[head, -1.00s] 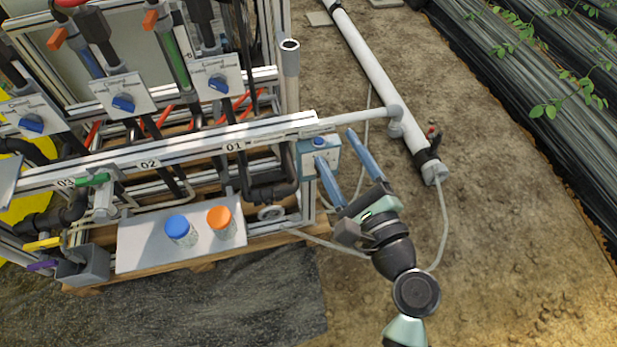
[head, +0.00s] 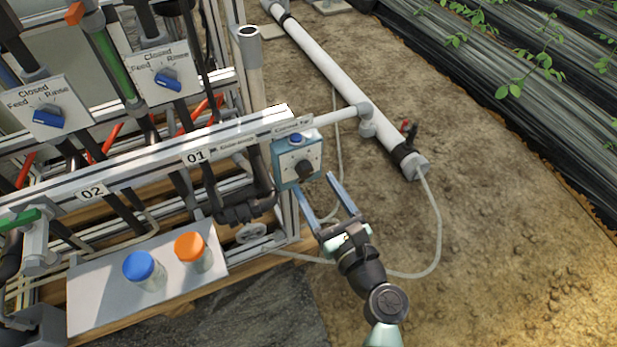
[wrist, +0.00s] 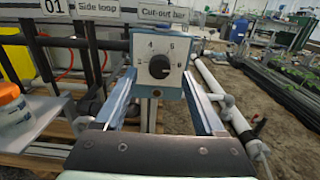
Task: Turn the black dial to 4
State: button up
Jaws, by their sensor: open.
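The black dial (head: 303,169) sits on the pale face of a small blue box (head: 284,165) at the right end of the skid's front rail. I cannot tell whether the tips reach past the dial's front.
A blue button (head: 295,138) stands on top of the box. A white pipe (head: 340,75) runs along the ground to the right. Blue-lidded (head: 143,268) and orange-lidded (head: 192,250) jars stand on a grey shelf at left. Bare soil lies open to the right.

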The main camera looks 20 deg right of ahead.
aim_at(307, 173)
jog(key=shift+w+a+b, duration=0.1)
jog(key=shift+w+b, duration=0.25)
jog(key=shift+w, duration=1.75)
grip_shut()
